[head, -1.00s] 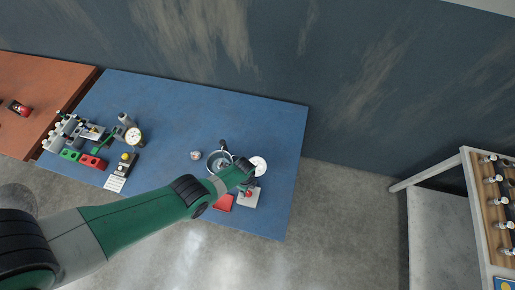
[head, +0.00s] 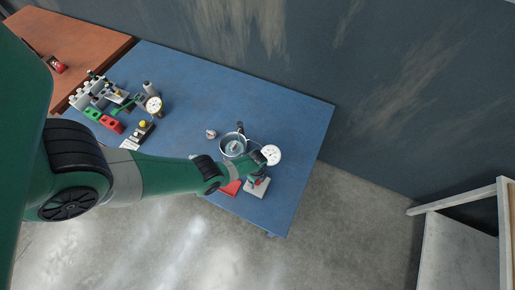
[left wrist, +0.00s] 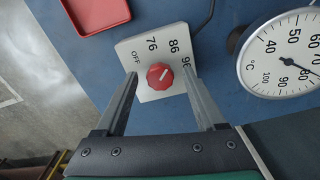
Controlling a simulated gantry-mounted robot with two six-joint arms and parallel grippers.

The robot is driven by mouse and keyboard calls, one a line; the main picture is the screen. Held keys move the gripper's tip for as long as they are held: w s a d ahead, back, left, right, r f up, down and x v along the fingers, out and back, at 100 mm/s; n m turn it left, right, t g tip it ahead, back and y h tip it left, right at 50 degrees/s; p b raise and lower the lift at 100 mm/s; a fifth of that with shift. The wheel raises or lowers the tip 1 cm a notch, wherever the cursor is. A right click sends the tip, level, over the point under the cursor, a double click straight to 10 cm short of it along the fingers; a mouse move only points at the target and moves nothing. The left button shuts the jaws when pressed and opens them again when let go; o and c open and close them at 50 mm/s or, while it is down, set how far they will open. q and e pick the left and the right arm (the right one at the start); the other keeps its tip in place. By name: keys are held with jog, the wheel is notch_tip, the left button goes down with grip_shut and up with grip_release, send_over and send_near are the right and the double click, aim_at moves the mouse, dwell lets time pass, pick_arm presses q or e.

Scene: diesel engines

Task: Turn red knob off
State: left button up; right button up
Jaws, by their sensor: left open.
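The red knob (left wrist: 160,76) sits on a white control plate (left wrist: 134,48) marked OFF, 76, 86 and a partly hidden higher number. The knob's white line points up and right, roughly toward 86. My left gripper (left wrist: 160,72) is open, with one finger on each side of the knob. Gaps show between the fingers and the knob. In the head view the white plate (head: 257,190) is near the blue table's front right edge, with my left gripper (head: 260,178) over it. My right gripper is out of view.
A round temperature dial (left wrist: 290,58) stands close to the right finger. A red tray (left wrist: 98,12) lies beside the plate. A metal pot (head: 233,145) is behind on the blue table (head: 290,115). Engine parts (head: 110,100) stand at the left.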

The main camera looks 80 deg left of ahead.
pick_arm(q)
grip_shut()
jog(key=shift+n, duration=0.4)
jog(key=n, duration=0.3)
jog(key=shift+n, duration=0.3)
jog(key=n, duration=0.4)
jog(key=shift+n, duration=0.3)
jog(key=n, duration=0.4)
jog(key=shift+d+n, duration=0.1)
jog(key=shift+n, duration=2.4)
